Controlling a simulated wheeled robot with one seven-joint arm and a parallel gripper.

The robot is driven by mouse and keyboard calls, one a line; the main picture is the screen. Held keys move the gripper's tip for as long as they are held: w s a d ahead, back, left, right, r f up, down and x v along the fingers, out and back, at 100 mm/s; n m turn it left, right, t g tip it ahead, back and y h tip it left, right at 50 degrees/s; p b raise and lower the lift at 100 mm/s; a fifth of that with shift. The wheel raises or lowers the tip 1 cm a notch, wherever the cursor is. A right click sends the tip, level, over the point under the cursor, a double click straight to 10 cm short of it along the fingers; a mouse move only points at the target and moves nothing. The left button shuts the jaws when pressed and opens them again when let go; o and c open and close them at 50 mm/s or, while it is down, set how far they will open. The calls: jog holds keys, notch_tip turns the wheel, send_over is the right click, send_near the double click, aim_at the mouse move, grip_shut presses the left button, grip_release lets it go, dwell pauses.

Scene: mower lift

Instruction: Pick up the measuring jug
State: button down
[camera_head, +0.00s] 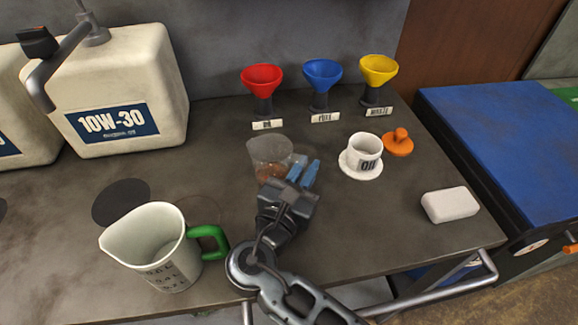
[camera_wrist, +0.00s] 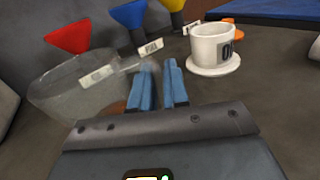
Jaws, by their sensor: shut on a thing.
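A clear, see-through jug (camera_head: 268,150) stands mid-table in the head view, with something brownish showing low in it. It also shows at left in the wrist view (camera_wrist: 65,92). My gripper (camera_head: 305,164) is at its right side, with its blue fingers shut on the clear jug's handle; the fingers (camera_wrist: 158,68) partly hide the handle in the wrist view. Whether the jug's base touches the table is hard to tell. A white jug (camera_head: 150,238) with a green handle (camera_head: 207,241) and printed measuring marks stands at the front left, apart from my gripper.
A white cup (camera_head: 364,150) on a saucer stands close right of my gripper, with an orange lid (camera_head: 398,143) beyond. Red (camera_head: 262,77), blue (camera_head: 322,74) and yellow (camera_head: 379,69) funnels stand behind. A white block (camera_head: 450,204) lies right. An oil canister (camera_head: 120,90) stands back left.

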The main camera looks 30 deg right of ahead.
jog(key=shift+r, duration=0.15)
jog(key=shift+r, duration=0.95)
jog(key=s+d+r, duration=0.6)
jog(key=d+r, duration=0.2)
jog(key=d, duration=0.1)
jog(key=shift+s+d+r, duration=0.2)
jog(key=shift+s+r, duration=0.2)
dwell(0.4)
